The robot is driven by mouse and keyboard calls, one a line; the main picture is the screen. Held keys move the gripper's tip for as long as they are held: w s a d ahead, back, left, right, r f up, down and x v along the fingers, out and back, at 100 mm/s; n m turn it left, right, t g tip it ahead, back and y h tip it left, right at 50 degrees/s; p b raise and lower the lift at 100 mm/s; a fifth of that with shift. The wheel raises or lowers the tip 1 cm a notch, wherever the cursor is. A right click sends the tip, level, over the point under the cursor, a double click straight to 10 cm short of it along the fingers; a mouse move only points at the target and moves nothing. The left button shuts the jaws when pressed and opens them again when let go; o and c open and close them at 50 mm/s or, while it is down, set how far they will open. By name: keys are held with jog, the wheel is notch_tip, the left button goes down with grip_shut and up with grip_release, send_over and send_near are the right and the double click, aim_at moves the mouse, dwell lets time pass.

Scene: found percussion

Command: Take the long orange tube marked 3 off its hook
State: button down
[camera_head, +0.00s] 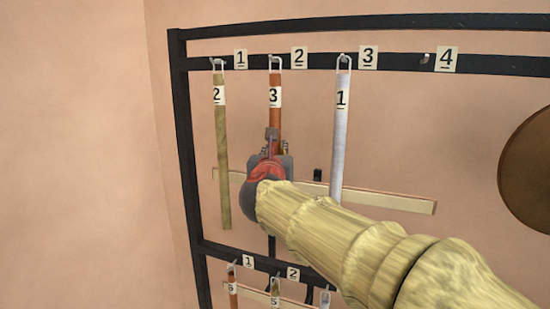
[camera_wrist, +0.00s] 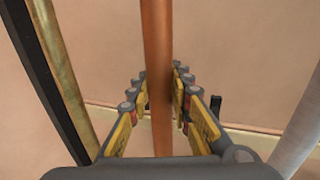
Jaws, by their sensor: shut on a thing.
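The long orange tube marked 3 (camera_head: 275,112) hangs by its white loop from the upper bar's hook labelled 2 in the head view. My gripper (camera_head: 272,137) is around the tube below its number tag and shut on it. In the wrist view the orange tube (camera_wrist: 157,45) runs upright between the fingers of my gripper (camera_wrist: 155,85). The tube's lower part is hidden behind my gripper and arm in the head view. The loop is still over the hook (camera_head: 275,58).
An olive tube marked 2 (camera_head: 221,150) hangs left at label 1. A pale tube marked 1 (camera_head: 341,130) hangs right at label 3. Hook 4 (camera_head: 425,58) is empty. Shorter tubes hang on the lower bar (camera_head: 222,254). A brown disc (camera_head: 530,170) is at the right.

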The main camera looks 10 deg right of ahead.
jog(key=shift+r, duration=0.15)
jog(key=shift+r, duration=0.6)
jog(key=s+a+b, duration=0.1)
jog(key=s+a, duration=0.9)
jog(key=s, duration=0.4)
jog(key=shift+s+a, duration=0.3)
